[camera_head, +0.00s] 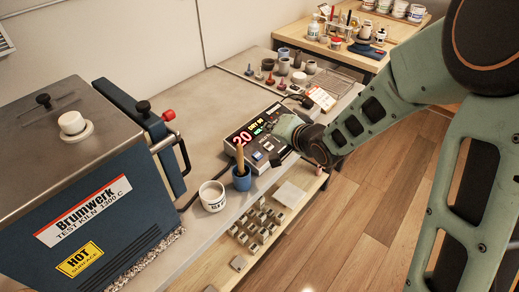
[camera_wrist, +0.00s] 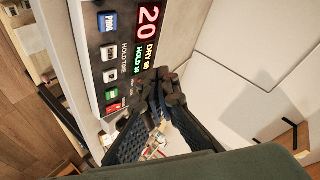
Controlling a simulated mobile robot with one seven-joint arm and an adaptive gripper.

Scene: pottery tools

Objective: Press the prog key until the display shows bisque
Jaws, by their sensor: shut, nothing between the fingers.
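The kiln controller (camera_head: 262,140) lies on the worktop, its sloped face showing in both views. In the wrist view its display (camera_wrist: 148,28) shows a red 20 and the word DRY, with smaller green text partly hard to read. The blue prog key (camera_wrist: 107,21) is at the top of the key column and appears unpressed. Below it are two pale keys (camera_wrist: 109,76), a green key and a red key. My gripper (camera_wrist: 164,88) is shut and empty, over the display side of the controller, apart from the prog key. In the head view my gripper (camera_head: 287,127) partly covers the controller.
The blue kiln (camera_head: 95,185) with a "hot surface" label stands at left. A white cup (camera_head: 212,196) and a blue pot (camera_head: 242,178) with a wooden tool stand before the controller. Several small pots and a wire rack (camera_head: 334,82) lie behind. A lower shelf holds small tiles.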

